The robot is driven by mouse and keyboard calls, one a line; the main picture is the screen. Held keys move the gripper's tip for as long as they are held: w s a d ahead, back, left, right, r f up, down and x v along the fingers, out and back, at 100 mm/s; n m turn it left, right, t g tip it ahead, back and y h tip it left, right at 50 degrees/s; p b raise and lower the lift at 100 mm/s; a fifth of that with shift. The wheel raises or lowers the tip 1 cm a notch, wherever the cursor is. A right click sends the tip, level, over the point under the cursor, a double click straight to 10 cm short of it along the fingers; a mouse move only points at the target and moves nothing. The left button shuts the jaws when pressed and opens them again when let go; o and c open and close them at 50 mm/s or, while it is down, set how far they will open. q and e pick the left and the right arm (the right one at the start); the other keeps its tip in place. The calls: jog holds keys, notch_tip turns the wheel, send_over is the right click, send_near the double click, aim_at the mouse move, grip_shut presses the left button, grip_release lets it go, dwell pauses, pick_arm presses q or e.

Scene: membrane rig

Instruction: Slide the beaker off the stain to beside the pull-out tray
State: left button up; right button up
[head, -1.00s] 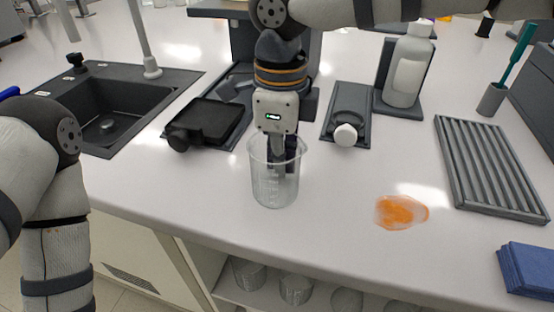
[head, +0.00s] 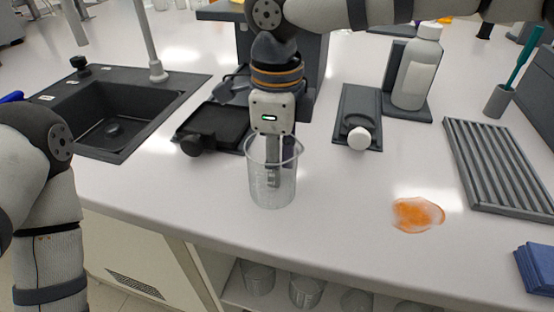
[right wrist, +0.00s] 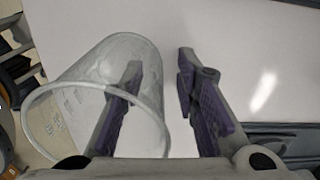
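The clear glass beaker (head: 283,187) stands upright on the white counter, clear of the orange stain (head: 418,214) and to its left. The black tray (head: 216,124) with a dark knob lies behind and left of the beaker, a short gap away. My right gripper (head: 273,180) points down at the beaker, its fingers partly seen through the glass. In the right wrist view, my right gripper (right wrist: 160,95) has its fingers apart; one overlaps the beaker (right wrist: 85,75), the other is outside its right edge. Whether they touch it I cannot tell. My left gripper is out of view.
A sink (head: 115,115) is at the left. A white-knobbed stand (head: 358,110), a white bottle (head: 417,75) and a ribbed grey rack (head: 500,165) stand right of the beaker. Blue pads (head: 538,268) lie at the front right. The counter's front edge is close before the beaker.

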notch_tip(320, 180, up, 12)
dwell(0.5)
